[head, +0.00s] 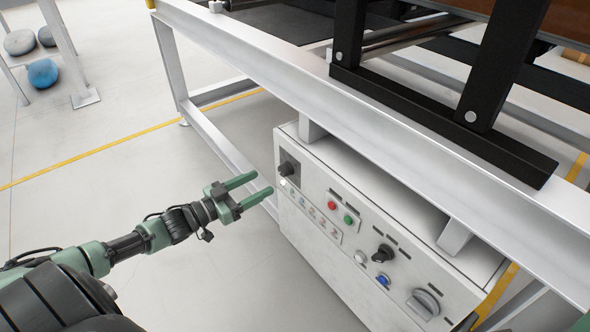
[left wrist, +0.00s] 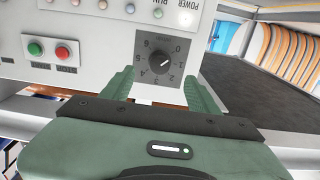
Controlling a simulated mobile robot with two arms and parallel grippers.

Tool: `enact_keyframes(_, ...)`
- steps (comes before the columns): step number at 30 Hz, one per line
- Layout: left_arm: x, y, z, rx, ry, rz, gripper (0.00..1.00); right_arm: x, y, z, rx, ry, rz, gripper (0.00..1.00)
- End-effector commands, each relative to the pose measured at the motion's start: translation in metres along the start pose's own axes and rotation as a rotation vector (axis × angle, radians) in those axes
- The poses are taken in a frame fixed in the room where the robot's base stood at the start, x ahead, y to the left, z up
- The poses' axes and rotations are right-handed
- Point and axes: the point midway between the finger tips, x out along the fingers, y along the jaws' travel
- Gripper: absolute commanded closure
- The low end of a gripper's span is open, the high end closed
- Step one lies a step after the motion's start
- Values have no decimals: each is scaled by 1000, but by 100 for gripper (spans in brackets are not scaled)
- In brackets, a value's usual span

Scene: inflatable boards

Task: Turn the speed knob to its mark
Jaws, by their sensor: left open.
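The speed knob appears to be the black dial knob (left wrist: 160,62) with numbers around it on a dark square plate. In the left wrist view its white pointer line slants to the upper right, near the 0. In the head view the knob (head: 287,169) is at the upper left of the white control panel. My left gripper (head: 263,184) is open and empty, its fingers pointing at the panel just short of the knob. In the left wrist view the fingers of the gripper (left wrist: 158,82) stand either side of the dial, apparently apart from it. The target mark cannot be made out.
The panel (head: 330,257) also carries red (head: 332,205) and green (head: 348,220) buttons, a black selector (head: 383,253), a blue button (head: 383,280) and a grey rotary switch (head: 424,302). A white frame beam (head: 370,130) runs above the panel. Floor left of it is clear.

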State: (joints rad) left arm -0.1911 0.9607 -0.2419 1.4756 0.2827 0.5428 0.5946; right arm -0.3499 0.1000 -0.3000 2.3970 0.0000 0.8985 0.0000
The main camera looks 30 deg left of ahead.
Motion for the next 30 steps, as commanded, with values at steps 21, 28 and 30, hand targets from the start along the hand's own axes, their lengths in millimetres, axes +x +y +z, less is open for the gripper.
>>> enact_keyframes(21, 78, 0, 0, 0, 2, 2, 40, -22, 0, 6, -2, 26, -10, 64)
enact_keyframes(28, 78, 0, 0, 0, 1, 2, 40, -21, 0, 6, -2, 26, -11, 64)
enact_keyframes(30, 78, 0, 0, 0, 1, 2, 56, -21, 0, 6, -2, 26, -11, 64)
